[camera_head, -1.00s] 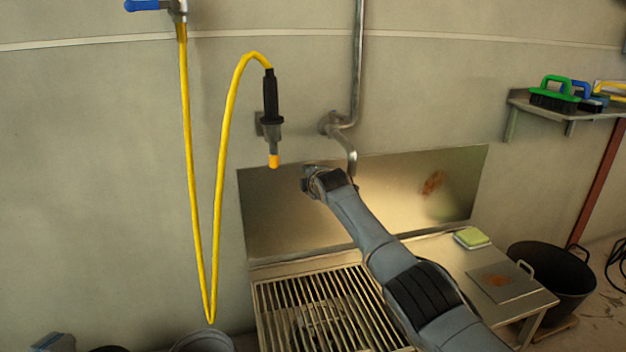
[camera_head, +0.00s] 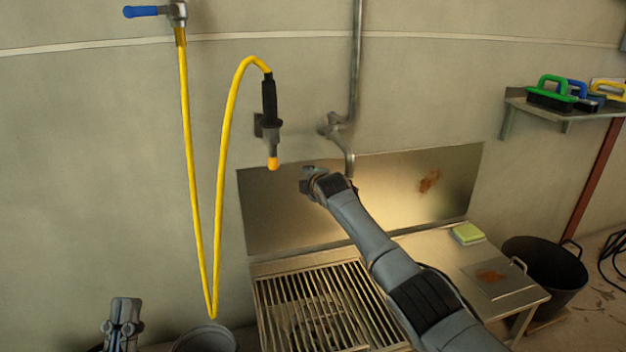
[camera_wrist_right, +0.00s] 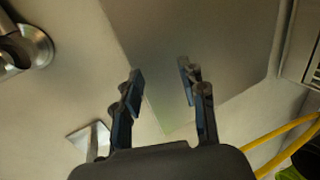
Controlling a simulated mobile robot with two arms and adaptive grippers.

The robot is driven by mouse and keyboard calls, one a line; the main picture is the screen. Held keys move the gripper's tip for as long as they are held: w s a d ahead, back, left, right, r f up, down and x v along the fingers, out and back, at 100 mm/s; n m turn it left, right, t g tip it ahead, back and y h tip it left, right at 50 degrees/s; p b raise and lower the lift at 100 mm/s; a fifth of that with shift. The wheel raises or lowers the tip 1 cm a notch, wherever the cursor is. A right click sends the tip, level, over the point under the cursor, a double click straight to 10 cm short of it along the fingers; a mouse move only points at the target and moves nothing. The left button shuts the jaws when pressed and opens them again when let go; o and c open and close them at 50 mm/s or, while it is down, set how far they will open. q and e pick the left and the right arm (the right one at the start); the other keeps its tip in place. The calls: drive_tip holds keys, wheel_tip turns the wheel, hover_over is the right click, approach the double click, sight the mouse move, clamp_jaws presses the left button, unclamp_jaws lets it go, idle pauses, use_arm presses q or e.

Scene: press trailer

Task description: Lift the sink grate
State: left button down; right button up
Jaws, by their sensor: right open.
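The sink grate (camera_head: 346,303) is a panel of metal bars lying flat over the sink at the bottom centre of the head view. My right arm reaches in from the lower right, across the grate's right side. Its gripper (camera_head: 308,181) is above and behind the grate, near the steel splashback, its fingers mostly hidden in the head view. In the right wrist view my right gripper (camera_wrist_right: 160,82) is open, with nothing between its fingers. My left gripper (camera_head: 122,328) shows at the lower left, well left of the grate. Its finger opening is unclear.
A yellow hose (camera_head: 188,200) hangs left of the steel splashback (camera_head: 290,205), in front of the wall. A bucket (camera_head: 205,340) stands left of the sink. A green sponge (camera_head: 467,234) lies on the right counter. A black tub (camera_head: 548,280) stands beyond it.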

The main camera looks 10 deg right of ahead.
use_arm(q)
drive_tip(key=shift+w+a+f+g+y+p, duration=1.15)
drive_tip(key=shift+f+g+y+p, duration=1.05)
drive_tip(key=shift+f+g, duration=5)
drive_tip(key=s+a+f+g+p, duration=0.1)
drive_tip(key=s+f+g+p, duration=0.1)
drive_tip(key=s, duration=0.3)
drive_tip(key=s+a+f+g+y+p, duration=0.1)
drive_tip(key=s+a+f+g+p, duration=0.1)
drive_tip(key=s+f+g, duration=0.1)
drive_tip(key=s+a+f+n+g+y+p, duration=0.1)
drive_tip(key=s+a+f+g+p, duration=0.1)
drive_tip(key=s+f, duration=0.3)
drive_tip(key=shift+s+f+g, duration=0.3)
drive_tip(key=shift+s+f, duration=0.1)
drive_tip(key=shift+s, duration=0.4)
use_arm(e)
drive_tip(key=shift+v, duration=2.65)
